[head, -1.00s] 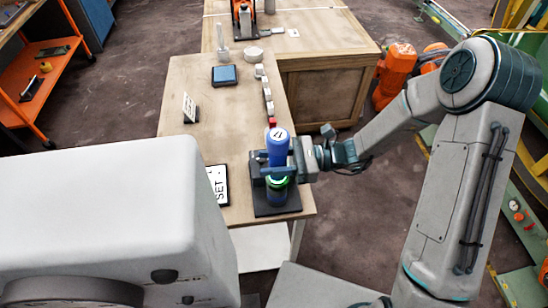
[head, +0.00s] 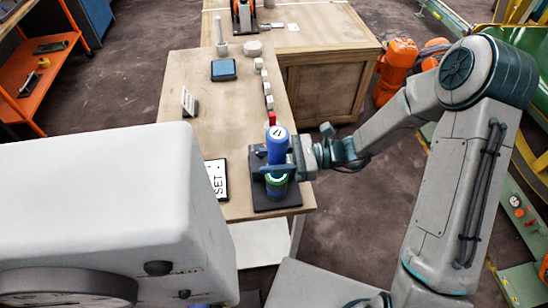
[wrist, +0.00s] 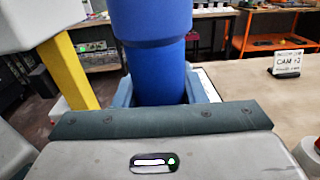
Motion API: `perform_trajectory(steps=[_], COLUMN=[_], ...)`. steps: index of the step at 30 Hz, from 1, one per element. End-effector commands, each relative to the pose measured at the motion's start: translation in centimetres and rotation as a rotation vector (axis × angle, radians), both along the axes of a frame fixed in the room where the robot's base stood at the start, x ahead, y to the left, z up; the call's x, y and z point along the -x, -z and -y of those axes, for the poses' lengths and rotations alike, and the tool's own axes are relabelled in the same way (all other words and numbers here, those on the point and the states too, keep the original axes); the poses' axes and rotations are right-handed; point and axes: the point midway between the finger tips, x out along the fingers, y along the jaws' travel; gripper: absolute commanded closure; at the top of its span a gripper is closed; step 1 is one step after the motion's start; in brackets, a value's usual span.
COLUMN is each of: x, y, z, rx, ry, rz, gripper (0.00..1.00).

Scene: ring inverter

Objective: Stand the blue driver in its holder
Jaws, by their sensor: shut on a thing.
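The blue driver (head: 279,150) stands upright with a white-marked round top at the near end of the wooden table. My gripper (head: 278,168) reaches in from the right and is shut around its body. The wrist view shows the driver's blue shaft (wrist: 160,70) between the jaws. The dark holder base (head: 290,197) lies directly below the driver, with a glowing green ring (head: 276,178) just under the jaws. Jaws and driver partly cover the holder, so I cannot tell how deeply the driver sits in it.
A SET sign (head: 216,178) lies left of the holder. A red piece (head: 271,118) and a row of white blocks (head: 265,87) stand behind it. A small upright sign (head: 189,102) and a blue pad (head: 224,70) are farther back. The table's middle is clear.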

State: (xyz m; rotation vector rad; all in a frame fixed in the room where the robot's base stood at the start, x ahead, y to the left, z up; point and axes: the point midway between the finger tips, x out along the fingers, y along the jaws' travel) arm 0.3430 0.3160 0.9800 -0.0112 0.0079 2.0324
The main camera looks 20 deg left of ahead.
Motion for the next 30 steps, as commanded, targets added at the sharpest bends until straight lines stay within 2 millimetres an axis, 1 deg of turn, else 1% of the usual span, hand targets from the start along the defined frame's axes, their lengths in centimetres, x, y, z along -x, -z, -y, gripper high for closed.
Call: perform_trajectory(steps=[4,5,6,7,16,20,23,30], x=[0.0,0.0,0.0,0.0,-0.1,-0.6,-1.4,-4.0], y=[0.1,0.0,0.0,0.1,0.2,0.3,0.3,0.3], z=[0.0,0.0,0.0,0.0,0.1,1.0,2.6,7.5], rx=[-0.002,-0.003,-0.002,-0.002,0.001,0.0,0.0,0.0], ry=[0.0,0.0,0.0,0.0,0.002,0.001,0.002,0.001], rz=[0.0,0.001,0.0,0.0,0.0,0.001,0.004,0.003], gripper=[0.92,0.54,0.43,0.37,0.37,0.37,0.37,0.37])
